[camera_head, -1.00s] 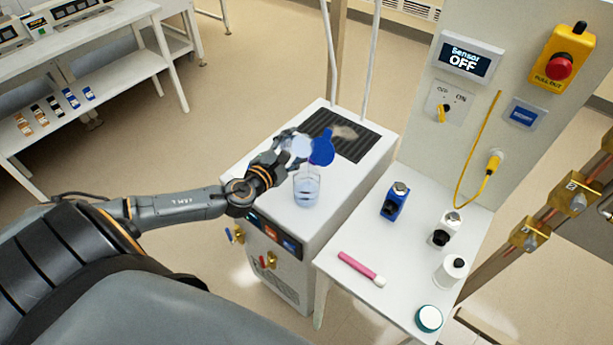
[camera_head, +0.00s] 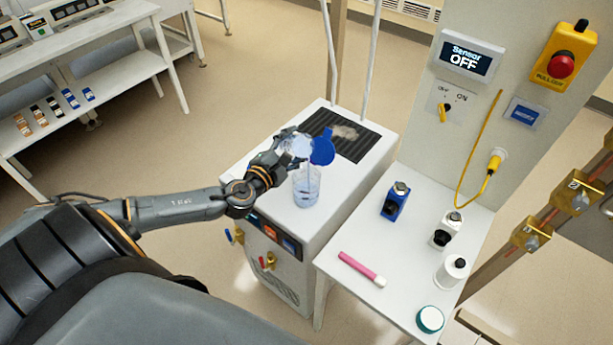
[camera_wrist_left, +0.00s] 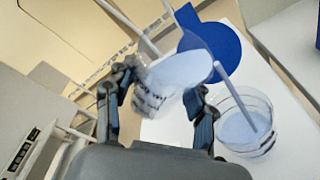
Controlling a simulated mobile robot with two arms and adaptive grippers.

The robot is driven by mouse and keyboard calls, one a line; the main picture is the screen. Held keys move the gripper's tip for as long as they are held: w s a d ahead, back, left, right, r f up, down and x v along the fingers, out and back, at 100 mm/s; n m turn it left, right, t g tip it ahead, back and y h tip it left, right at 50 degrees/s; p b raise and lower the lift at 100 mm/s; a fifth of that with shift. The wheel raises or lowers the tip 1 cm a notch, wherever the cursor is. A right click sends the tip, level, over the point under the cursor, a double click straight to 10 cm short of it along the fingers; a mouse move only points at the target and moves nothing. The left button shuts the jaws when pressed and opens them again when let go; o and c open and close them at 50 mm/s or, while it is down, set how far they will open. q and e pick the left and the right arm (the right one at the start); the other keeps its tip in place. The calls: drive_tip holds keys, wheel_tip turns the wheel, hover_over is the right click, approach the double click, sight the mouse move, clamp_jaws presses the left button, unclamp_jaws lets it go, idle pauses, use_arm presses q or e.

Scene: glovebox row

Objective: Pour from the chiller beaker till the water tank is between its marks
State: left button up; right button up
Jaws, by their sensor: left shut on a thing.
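My left gripper (camera_head: 283,150) is shut on the clear chiller beaker (camera_head: 299,147), tilted over the water tank. The beaker, holding pale liquid, also shows between the fingers in the left wrist view (camera_wrist_left: 178,72). The clear water tank (camera_head: 306,188) stands on top of the white chiller (camera_head: 262,180), with some liquid inside. A thin stream runs from the beaker's lip into the tank's open mouth; the tank also shows in the left wrist view (camera_wrist_left: 262,102). The blue lid (camera_head: 323,146) is beside the tank's mouth. Level marks are too small to read. My right gripper is out of view.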

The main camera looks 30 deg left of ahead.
use_arm(q)
drive_tip(key=shift+f+m+t+b, duration=0.3)
drive_tip(key=shift+m+b, duration=0.3)
drive_tip(key=shift+b, duration=0.6)
idle(1.4)
drive_tip(key=shift+r+m+t+b, duration=0.3)
drive_tip(key=shift+r+m+b, duration=0.2)
drive_tip(key=shift+m+b, duration=0.25)
idle(2.3)
drive_tip(key=shift+r+m+t, duration=0.3)
drive_tip(key=shift+m, duration=0.35)
idle(1.7)
